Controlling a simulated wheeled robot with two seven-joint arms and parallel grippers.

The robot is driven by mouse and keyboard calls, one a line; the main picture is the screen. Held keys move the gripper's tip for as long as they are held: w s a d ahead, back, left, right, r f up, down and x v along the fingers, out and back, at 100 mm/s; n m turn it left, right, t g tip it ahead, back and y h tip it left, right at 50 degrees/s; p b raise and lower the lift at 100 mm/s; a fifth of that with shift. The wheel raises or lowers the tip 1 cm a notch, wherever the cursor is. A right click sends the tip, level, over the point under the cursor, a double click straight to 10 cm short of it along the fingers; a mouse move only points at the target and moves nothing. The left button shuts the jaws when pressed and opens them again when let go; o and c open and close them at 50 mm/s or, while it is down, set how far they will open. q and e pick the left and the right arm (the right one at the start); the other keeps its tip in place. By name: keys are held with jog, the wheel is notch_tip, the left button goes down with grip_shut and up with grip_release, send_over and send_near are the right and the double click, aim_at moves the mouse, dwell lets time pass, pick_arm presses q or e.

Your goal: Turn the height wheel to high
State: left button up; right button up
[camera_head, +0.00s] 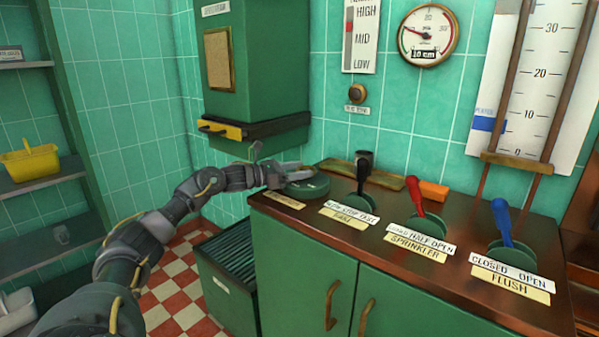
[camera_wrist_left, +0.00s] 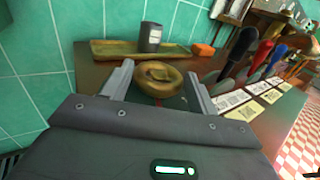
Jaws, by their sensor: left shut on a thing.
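The height wheel (camera_wrist_left: 158,80) is a small brass-coloured round knob between the two fingers of my left gripper (camera_wrist_left: 158,88) in the left wrist view. In the head view my left gripper (camera_head: 290,178) is at the left end of the counter, over a round green base (camera_head: 307,188), and hides most of the wheel. It is shut on the wheel from both sides. A wall scale marked HIGH, MID and LOW (camera_head: 362,38) carries a red bar at its upper left. My right gripper is not in view.
Levers with black, red (camera_head: 416,196) and blue (camera_head: 502,222) handles stand to the right on the brown counter (camera_head: 400,270). A dark cup (camera_head: 364,158), a brass tray (camera_head: 340,170) and an orange block (camera_head: 433,191) lie behind. A green cabinet (camera_head: 250,60) hangs above my left gripper.

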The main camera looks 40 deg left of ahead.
pick_arm(q)
jog(key=h, duration=0.1)
jog(key=m+g+h, duration=0.1)
jog(key=m+g+h+p, duration=0.1)
jog(key=shift+w+a+r, duration=0.2)
jog(key=shift+a+r, duration=0.05)
jog(key=shift+a, duration=0.1)
jog(key=shift+w+m+g+h, duration=0.1)
jog(key=shift+m+g+h, duration=0.7)
jog(key=shift+m+g, duration=0.1)
jog(key=shift+f+m+g+h, duration=0.1)
jog(key=shift+m+g+h, duration=0.2)
jog(key=shift+m, duration=0.1)
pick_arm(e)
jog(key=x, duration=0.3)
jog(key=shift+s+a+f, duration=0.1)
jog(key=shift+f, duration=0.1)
pick_arm(q)
jog(key=shift+a+g, duration=0.1)
jog(key=shift+g, duration=0.2)
jog(key=shift+m+g+h, duration=0.4)
jog(key=shift+h, duration=0.1)
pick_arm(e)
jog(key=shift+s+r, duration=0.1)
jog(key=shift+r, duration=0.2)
pick_arm(q)
jog(key=o, duration=1)
jog(key=shift+w+f, duration=0.1)
